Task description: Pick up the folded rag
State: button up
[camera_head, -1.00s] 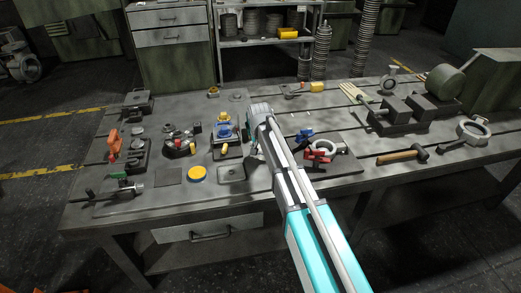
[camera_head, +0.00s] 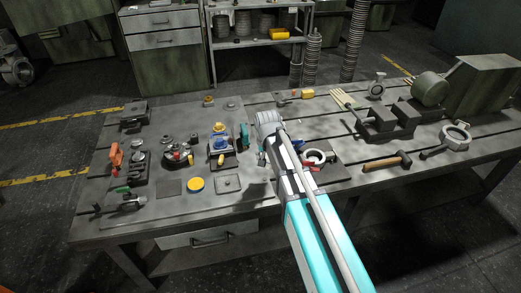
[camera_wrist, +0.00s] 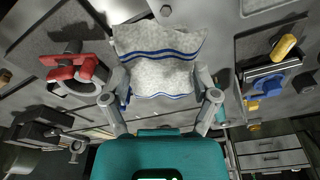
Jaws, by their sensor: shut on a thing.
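The folded rag (camera_wrist: 158,72) is pale grey and speckled with blue stripes. It fills the space between the two fingers of my gripper (camera_wrist: 161,84) in the wrist view. The fingers press on its two sides, and its wider end sticks out beyond them. In the head view my gripper (camera_head: 264,152) is over the workbench (camera_head: 265,195), left of the red clamp. My own arm and wrist hide most of the rag there. I cannot tell whether the rag touches the bench.
A red clamp with a ring (camera_wrist: 75,72) lies on one side of the rag. A block with blue and yellow parts (camera_wrist: 266,78) is on the other. A teal tool (camera_head: 244,136) stands close to my gripper. A shallow metal tray (camera_head: 228,183) and yellow disc (camera_head: 195,185) lie nearer the front edge.

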jog(key=shift+s+d+r+p, duration=0.2)
jog(key=shift+s+d+r, duration=0.15)
jog(key=shift+s, duration=0.2)
jog(key=shift+s+d+r+p, duration=0.2)
jog(key=shift+s+d, duration=0.1)
jog(key=shift+s, duration=0.25)
jog(key=shift+s+d+r+p, duration=0.2)
jog(key=shift+s+d+r, duration=0.15)
jog(key=shift+s, duration=0.2)
jog(key=o, duration=0.5)
jog(key=shift+c, duration=1.4)
